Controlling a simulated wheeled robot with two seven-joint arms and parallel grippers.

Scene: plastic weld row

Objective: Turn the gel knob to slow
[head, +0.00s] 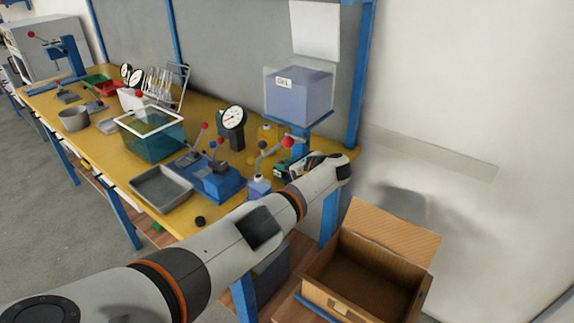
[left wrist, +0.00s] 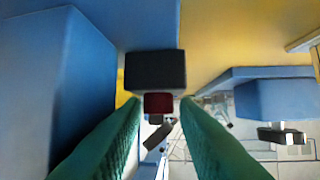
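The clear gel tank (head: 298,95) with bluish contents and a GEL label stands on a blue post at the table's right end. A red ball (head: 288,142) on a lever shows just below it; I cannot tell whether this is the gel knob. My left gripper (head: 281,170) is low beside the post, partly hidden by my arm. In the left wrist view its green fingers (left wrist: 161,104) are apart, on either side of a dark red piece (left wrist: 158,103) under a black block (left wrist: 155,70). Contact cannot be made out. No slow marking is readable. My right gripper is not in view.
A dial gauge (head: 232,118), a blue lever fixture (head: 218,180), a grey tray (head: 161,187) and a teal tank (head: 150,140) stand on the yellow table (head: 97,152). An open cardboard box (head: 365,275) is at the lower right.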

